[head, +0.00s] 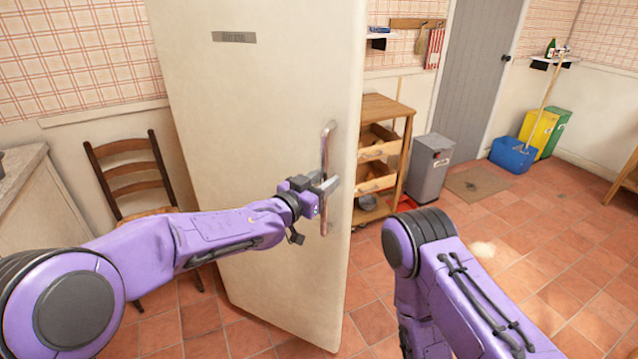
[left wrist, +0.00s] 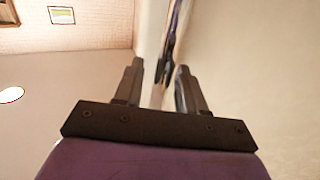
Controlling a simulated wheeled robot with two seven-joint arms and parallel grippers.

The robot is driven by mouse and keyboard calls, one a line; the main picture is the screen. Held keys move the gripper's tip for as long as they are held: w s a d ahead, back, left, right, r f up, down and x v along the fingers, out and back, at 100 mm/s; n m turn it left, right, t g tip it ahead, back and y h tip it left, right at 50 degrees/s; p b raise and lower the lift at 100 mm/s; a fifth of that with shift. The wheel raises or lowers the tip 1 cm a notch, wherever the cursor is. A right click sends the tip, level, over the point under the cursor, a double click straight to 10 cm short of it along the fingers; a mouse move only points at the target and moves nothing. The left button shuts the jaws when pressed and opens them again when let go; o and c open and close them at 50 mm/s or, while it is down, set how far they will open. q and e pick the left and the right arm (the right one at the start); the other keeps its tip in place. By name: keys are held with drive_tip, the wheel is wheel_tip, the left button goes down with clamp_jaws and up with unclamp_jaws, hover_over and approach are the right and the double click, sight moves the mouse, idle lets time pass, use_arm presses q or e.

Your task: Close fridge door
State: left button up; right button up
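The cream fridge door (head: 250,110) stands tall in the middle of the head view, its outer face towards me. It has a dark label near the top and a metal bar handle (head: 326,145) along its right side. How far the door stands open I cannot tell. My left gripper (head: 326,188) is at the lower half of the handle. In the left wrist view, the left gripper's fingers (left wrist: 160,80) are apart, with a thin shiny bar showing between them, apparently the handle. My right arm shows at lower right, but its gripper is out of view.
A wooden chair (head: 133,165) and a counter (head: 30,195) are to the left. A wooden shelf cart (head: 385,115) and a grey bin (head: 431,165) stand right of the door. A blue bucket (head: 512,155) is farther back. The tiled floor at right is mostly clear.

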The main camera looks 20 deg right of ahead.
use_arm(q)
drive_tip(key=b+v, duration=0.2)
drive_tip(key=v, duration=0.8)
drive_tip(key=shift+a+b, duration=0.2)
drive_tip(key=shift+b, duration=0.2)
